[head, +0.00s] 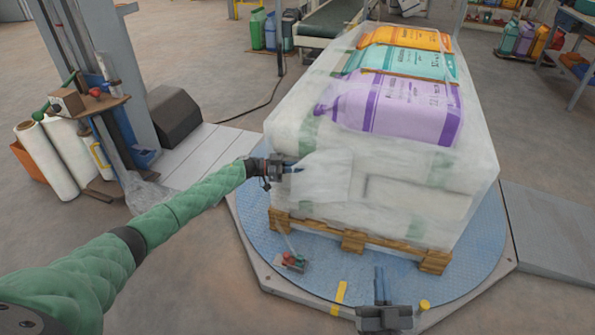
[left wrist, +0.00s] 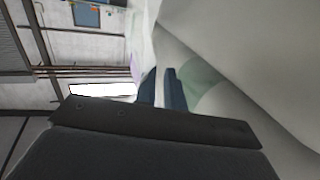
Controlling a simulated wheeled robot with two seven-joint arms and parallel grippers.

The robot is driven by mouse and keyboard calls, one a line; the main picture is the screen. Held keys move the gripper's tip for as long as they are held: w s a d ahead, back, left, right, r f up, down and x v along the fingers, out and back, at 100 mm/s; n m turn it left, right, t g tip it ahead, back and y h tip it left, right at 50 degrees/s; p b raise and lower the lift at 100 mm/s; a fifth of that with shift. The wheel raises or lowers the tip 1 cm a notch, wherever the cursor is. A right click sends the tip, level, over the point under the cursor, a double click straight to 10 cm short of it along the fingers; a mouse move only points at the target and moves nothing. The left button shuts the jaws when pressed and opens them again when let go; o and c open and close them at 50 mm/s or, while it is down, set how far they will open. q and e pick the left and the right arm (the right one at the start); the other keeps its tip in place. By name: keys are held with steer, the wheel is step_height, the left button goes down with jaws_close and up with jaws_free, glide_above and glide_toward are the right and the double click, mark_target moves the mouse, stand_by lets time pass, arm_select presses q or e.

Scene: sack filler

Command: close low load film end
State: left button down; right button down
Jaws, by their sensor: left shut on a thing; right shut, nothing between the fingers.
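A load of sacks wrapped in clear film (head: 410,185) stands on a wooden pallet (head: 353,241) on a round blue turntable (head: 260,225). A pale loose film end (head: 322,178) hangs as a flap against the load's near side, low on its left. My left gripper (head: 295,169) is shut on the edge of this flap, close to the load. In the left wrist view its dark fingers (left wrist: 163,88) are close together beside the whitish film; the exact grip is hard to make out. My right gripper (head: 381,285) is shut and empty, in front of the pallet at the bottom.
A wrapper mast (head: 122,85) with a small shelf stands at the left, with white film rolls (head: 47,160) beside it. A grey ramp (head: 550,232) lies at the right.

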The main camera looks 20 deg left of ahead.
arm_select(q)
steer(key=shift+w, duration=0.1)
steer(key=c, duration=1.6)
jaws_free()
arm_select(e)
steer(key=shift+w, duration=0.1)
arm_select(q)
steer(key=shift+a, duration=0.1)
